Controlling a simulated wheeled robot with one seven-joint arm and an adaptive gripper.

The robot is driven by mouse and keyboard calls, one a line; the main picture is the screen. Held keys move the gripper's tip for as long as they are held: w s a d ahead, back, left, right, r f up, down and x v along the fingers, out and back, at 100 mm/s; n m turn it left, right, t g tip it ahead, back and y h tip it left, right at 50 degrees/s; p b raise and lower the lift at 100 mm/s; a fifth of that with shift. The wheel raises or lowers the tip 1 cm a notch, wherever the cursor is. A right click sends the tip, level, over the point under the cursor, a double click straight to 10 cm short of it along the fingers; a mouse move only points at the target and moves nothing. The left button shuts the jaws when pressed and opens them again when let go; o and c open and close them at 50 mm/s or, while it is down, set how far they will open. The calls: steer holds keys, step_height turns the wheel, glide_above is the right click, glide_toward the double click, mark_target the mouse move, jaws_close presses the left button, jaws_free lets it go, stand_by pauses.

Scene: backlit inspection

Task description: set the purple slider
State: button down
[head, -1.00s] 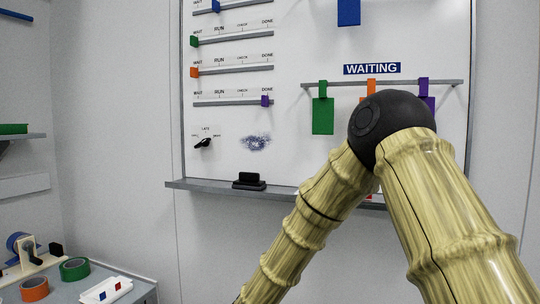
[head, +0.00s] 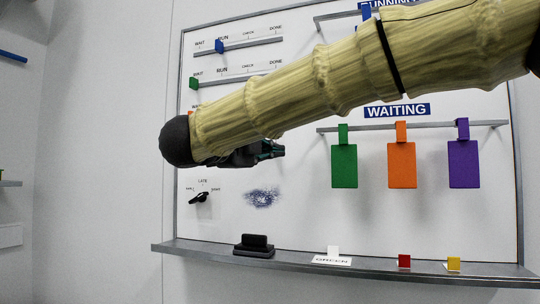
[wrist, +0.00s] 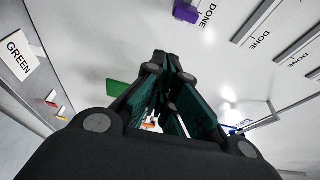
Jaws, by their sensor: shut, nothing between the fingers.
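The purple slider (wrist: 186,11) shows at the top edge of the wrist view, on its rail by a DONE label. In the head view my forearm hides its rail, so the slider is not seen there. My gripper (head: 278,150) is in front of the whiteboard in the head view, fingers pointing right, above the blue smudge. In the wrist view my gripper (wrist: 165,62) is shut and empty, apart from the purple slider.
Blue slider (head: 219,46) and green slider (head: 194,83) sit on upper rails. Green (head: 344,166), orange (head: 402,165) and purple (head: 464,164) tags hang under WAITING. A black eraser (head: 254,245) and small blocks stand on the ledge (head: 300,259). A black knob (head: 200,197) is at lower left.

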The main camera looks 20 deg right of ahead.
steer(key=shift+m, duration=0.3)
steer(key=x, duration=0.3)
steer(key=r+p+x, duration=0.1)
steer(key=x, duration=0.2)
steer(key=r+p+x, duration=0.1)
steer(key=x, duration=0.2)
steer(key=shift+d, duration=0.45)
steer(key=w+a, duration=0.1)
steer(key=w+a+p, duration=0.1)
steer(key=a, duration=0.1)
steer(key=shift+a+f, duration=0.1)
steer(key=shift+a, duration=0.05)
steer(key=shift+s+a, duration=0.1)
steer(key=shift+a, duration=0.05)
